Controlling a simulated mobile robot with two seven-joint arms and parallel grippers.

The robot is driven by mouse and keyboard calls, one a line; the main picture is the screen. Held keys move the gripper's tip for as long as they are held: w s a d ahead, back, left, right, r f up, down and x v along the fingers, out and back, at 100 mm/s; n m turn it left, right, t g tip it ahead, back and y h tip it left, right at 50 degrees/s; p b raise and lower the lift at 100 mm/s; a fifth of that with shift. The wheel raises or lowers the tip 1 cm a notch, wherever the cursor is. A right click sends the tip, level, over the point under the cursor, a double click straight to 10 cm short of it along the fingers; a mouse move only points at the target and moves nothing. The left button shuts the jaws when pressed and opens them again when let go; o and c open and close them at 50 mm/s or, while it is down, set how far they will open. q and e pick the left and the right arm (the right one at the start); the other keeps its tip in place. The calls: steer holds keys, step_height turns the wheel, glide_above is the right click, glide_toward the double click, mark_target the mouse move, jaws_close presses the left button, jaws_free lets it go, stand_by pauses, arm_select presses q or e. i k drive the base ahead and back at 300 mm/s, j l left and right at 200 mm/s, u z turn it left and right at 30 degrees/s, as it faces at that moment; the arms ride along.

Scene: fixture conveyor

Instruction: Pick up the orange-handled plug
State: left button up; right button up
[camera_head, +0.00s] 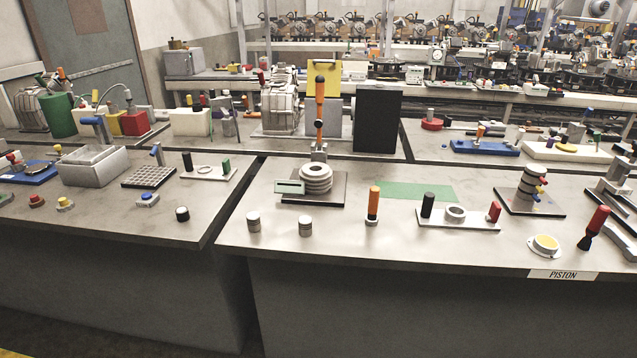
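The orange-handled plug (374,203) stands upright on the near grey table, right of centre, apart from the objects around it. Another tall orange handle (319,112) with a black top rises behind a ribbed metal cylinder (316,178) on a dark plate. Neither of my grippers shows in the head view.
Two small metal cylinders (305,226) stand left of the plug. A white plate (470,222) with black and red pegs and a ring lies to its right. A green mat (420,191) lies behind it. The table (340,252) is bare in front, towards its edge.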

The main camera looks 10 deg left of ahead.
mark_target(372, 220)
steer(key=i+j+z, duration=0.15)
steer(key=j, duration=0.3)
steer(key=i+j+z, duration=0.1)
steer(key=j, duration=0.4)
steer(key=i+j+z, duration=0.15)
steer(key=j, duration=0.35)
steer(key=i+j+z, duration=0.15)
steer(key=j, duration=0.35)
steer(key=i+j+z, duration=0.1)
steer(key=j, duration=0.4)
steer(key=i, duration=0.05)
